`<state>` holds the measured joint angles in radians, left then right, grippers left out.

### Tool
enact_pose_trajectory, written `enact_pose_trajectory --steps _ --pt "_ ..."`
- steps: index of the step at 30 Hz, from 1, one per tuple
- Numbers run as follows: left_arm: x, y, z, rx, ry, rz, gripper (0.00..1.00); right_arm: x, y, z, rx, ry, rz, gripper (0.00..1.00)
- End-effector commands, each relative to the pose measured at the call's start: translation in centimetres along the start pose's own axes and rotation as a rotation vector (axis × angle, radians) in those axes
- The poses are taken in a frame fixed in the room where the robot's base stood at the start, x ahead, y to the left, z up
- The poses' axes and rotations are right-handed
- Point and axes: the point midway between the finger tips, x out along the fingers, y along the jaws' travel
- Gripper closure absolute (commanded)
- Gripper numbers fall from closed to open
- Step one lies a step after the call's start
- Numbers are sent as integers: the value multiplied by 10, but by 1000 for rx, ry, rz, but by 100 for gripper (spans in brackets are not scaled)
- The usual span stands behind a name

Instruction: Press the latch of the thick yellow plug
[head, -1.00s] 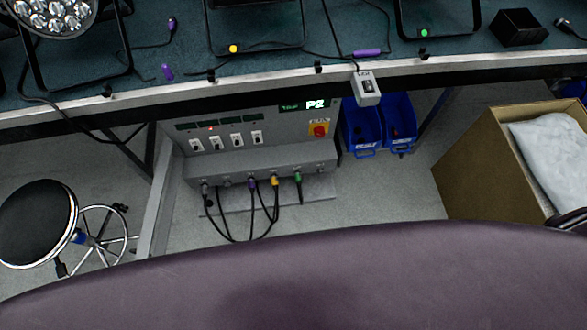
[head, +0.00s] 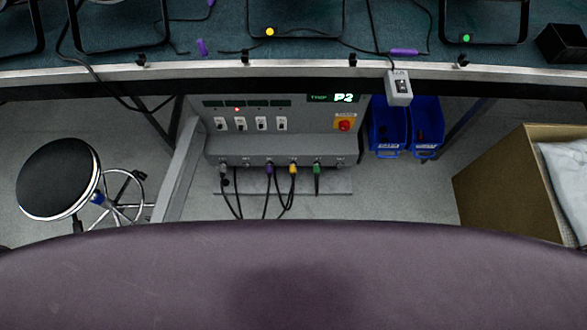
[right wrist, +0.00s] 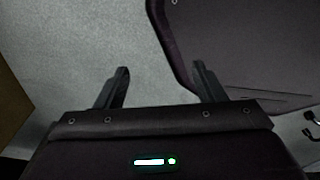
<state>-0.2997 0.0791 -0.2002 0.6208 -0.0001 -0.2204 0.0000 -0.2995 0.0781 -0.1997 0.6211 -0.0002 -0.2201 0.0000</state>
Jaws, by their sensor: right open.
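The yellow plug (head: 293,167) sits in the lower front edge of the grey power box (head: 262,148) under the bench, with a black cable hanging from it. It is between a purple plug (head: 268,169) on its left and a green plug (head: 317,167) on its right. Its latch is too small to make out. My right gripper (right wrist: 160,82) shows in the right wrist view, open and empty over grey floor, away from the plugs. Neither gripper shows in the head view.
A black stool (head: 58,178) stands at left. Blue bins (head: 389,128) hang right of the power box, below a small switch box (head: 398,88) on the bench edge (head: 200,71). A cardboard box (head: 505,185) stands at right. Floor before the power box is clear.

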Motion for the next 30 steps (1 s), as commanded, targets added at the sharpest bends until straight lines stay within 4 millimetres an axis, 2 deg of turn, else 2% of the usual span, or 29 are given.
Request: enact_pose_trajectory --steps 12,27,30 --pt "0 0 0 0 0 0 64 0 0 1 0 -2 1 37" --pt "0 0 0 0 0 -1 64 0 2 2 -1 -3 3 100" --pt "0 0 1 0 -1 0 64 0 2 2 -1 -3 3 100"
